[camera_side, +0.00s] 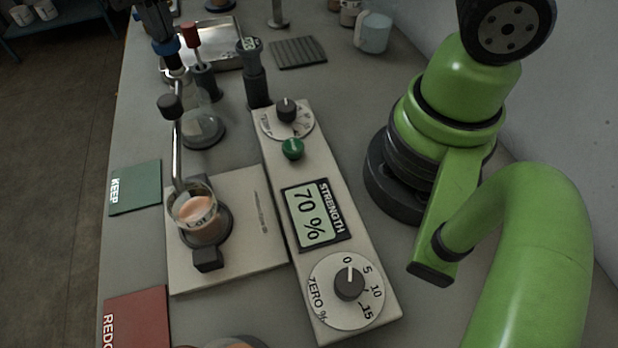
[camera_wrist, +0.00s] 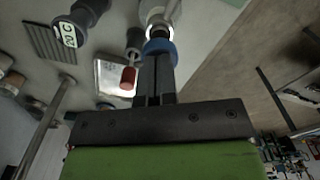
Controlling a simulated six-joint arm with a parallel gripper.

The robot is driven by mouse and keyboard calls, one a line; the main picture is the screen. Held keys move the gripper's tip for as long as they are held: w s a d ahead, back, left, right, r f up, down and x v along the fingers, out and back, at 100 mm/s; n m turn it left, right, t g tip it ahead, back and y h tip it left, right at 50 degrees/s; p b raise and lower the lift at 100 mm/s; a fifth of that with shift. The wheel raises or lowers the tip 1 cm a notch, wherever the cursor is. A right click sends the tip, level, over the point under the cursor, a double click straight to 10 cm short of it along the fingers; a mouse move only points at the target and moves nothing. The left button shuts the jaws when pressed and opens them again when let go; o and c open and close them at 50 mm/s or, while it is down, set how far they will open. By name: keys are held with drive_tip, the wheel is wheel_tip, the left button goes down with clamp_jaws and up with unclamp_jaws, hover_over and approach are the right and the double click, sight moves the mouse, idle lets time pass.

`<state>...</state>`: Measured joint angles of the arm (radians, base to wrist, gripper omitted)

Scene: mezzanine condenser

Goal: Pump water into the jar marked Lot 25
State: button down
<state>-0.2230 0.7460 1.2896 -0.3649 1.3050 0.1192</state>
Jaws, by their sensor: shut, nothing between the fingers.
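A glass jar (camera_side: 197,215) with pinkish-brown liquid sits in a dark holder on a pale plate in the side view. In the side view this fitting (camera_side: 165,47) is partly hidden behind my gripper.
A pale control panel (camera_side: 275,165) reads "STRENGTH 70 %" and has a green button (camera_side: 292,149) and a zero dial (camera_side: 349,283). Green KEEP (camera_side: 137,190) and red (camera_side: 137,318) mats lie left.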

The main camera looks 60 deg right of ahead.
drive_tip(key=shift+r, duration=2.15)
wheel_tip(320, 180, up, 4)
drive_tip(key=shift+f, duration=3.05)
drive_tip(key=shift+f, duration=0.15)
drive_tip(key=shift+f, duration=2.2)
drive_tip(key=shift+r, duration=3.4)
